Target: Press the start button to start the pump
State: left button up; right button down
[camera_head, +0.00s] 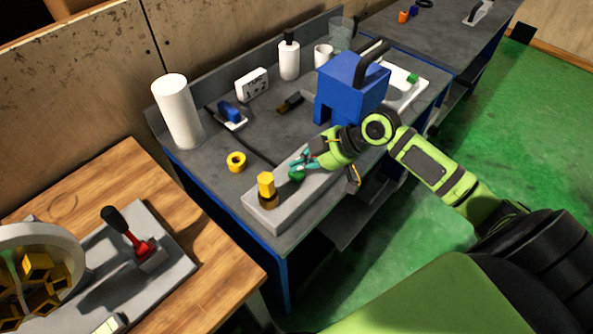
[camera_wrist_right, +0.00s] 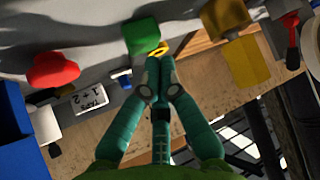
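The grey control box (camera_head: 258,213) lies along the front edge of the grey bench. A green button (camera_head: 296,175) sits on it; the green button also shows in the right wrist view (camera_wrist_right: 142,36). A red mushroom button (camera_wrist_right: 52,68) shows to its left in the wrist view; in the head view my gripper mostly hides it. My right gripper (camera_head: 300,164) is just above and beside the green button. Its teal fingers (camera_wrist_right: 152,72) meet at the tips, with nothing seen between them. I cannot tell whether they touch the button. My left gripper is out of view.
A yellow knob (camera_head: 266,186) stands on the box's near end. A blue machine with a dark handle (camera_head: 350,88) is behind my right wrist. A yellow ring (camera_head: 236,161), a white cylinder (camera_head: 177,112) and a white label block (camera_head: 252,85) stand on the bench. A wooden table (camera_head: 215,262) is at left.

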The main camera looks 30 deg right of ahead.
aim_at(300, 173)
jog(key=shift+f, duration=0.25)
jog(key=shift+f+b, duration=0.4)
jog(key=shift+f, duration=0.2)
dwell(0.8)
jog(key=shift+r, duration=0.15)
jog(key=shift+r+p, duration=0.85)
jog(key=shift+p, duration=0.1)
notch_tip(300, 173, up, 5)
jog(key=p, duration=0.4)
jog(key=shift+r+p, duration=0.1)
jog(key=shift+p, duration=0.2)
